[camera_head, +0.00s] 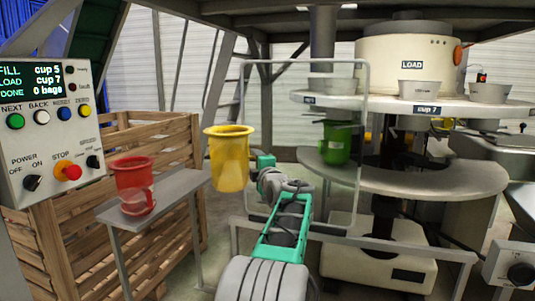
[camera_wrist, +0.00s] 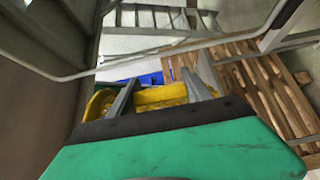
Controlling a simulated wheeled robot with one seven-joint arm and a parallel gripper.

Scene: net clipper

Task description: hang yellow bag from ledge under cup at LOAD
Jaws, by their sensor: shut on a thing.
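A yellow bag (camera_head: 228,168), open at the top with a wide rim, is upright in the air left of the machine. My gripper (camera_head: 250,165) is shut on its right side; in the wrist view the yellow bag (camera_wrist: 160,97) shows between the two fingers. The LOAD sign (camera_head: 412,65) is on the cream drum at right. Below it a grey cup (camera_head: 413,90) stands on the round ledge (camera_head: 380,107), whose edge reads "cup 7" (camera_head: 428,110). The yellow bag is well left of this cup. I cannot make out any holder directly under the cup.
A green bag (camera_head: 337,145) hangs under the ledge further left. A thin metal hoop (camera_head: 366,90) stands between my gripper and the machine. A red bag (camera_head: 134,180) stands on a grey bench (camera_head: 172,190). The control panel (camera_head: 45,110) shows LOAD cup 7, 0 bags. Wooden crates stand behind.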

